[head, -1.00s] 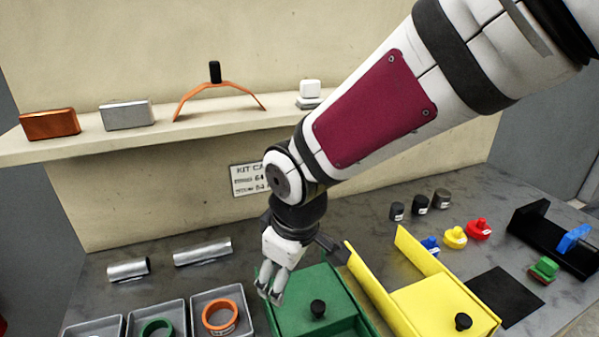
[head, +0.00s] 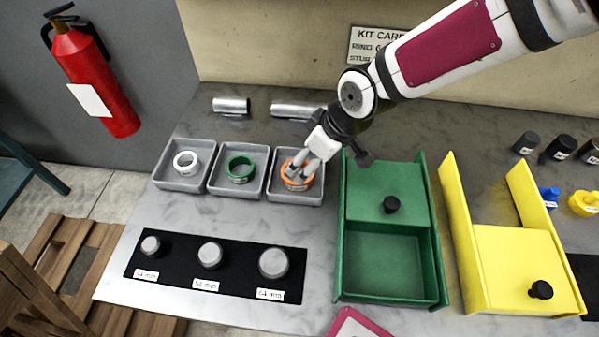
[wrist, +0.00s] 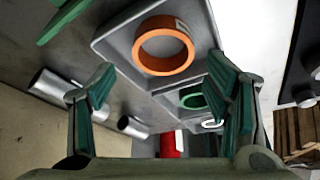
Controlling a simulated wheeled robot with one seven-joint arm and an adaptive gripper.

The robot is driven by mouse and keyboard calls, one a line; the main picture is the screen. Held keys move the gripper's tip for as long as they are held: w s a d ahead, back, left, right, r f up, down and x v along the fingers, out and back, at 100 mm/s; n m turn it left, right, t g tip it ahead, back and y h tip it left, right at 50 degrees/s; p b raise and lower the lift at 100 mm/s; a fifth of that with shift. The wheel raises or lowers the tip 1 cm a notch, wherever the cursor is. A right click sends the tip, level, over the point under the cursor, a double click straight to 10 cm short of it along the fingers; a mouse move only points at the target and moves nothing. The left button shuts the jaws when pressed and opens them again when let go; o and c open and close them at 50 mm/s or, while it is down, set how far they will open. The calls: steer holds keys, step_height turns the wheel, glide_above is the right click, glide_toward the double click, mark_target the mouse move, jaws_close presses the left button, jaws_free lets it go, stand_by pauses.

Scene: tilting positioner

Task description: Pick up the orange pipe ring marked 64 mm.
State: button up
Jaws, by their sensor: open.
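The orange pipe ring (head: 285,168) lies in the rightmost grey tray (head: 296,199) in the head view. It carries a small white label whose print I cannot read. My gripper (head: 300,173) points down over this ring, and its fingers cover part of it. In the wrist view the orange ring (wrist: 160,69) sits ahead of the two spread, empty green-padded fingers (wrist: 160,78). The head view does not show clearly how far the fingertips are from the ring.
A green ring (head: 240,178) and a white ring (head: 186,172) lie in neighbouring trays. A green box (head: 430,235) stands close on the right, then a yellow one (head: 458,245). Metal tubes (head: 231,105) lie behind. A black strip (head: 180,262) with grey discs lies in front.

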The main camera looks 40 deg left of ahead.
mark_target(295, 176)
steer(key=x, duration=0.5)
steer(key=shift+s+a+p, duration=0.15)
steer(key=shift+s+p, duration=0.1)
steer(key=shift+p, duration=0.1)
steer(key=shift+a+f, duration=0.2)
steer(key=shift+f, duration=0.45)
steer(key=shift+w, duration=0.1)
steer(key=shift+c, duration=0.6)
steer(key=c, duration=1)
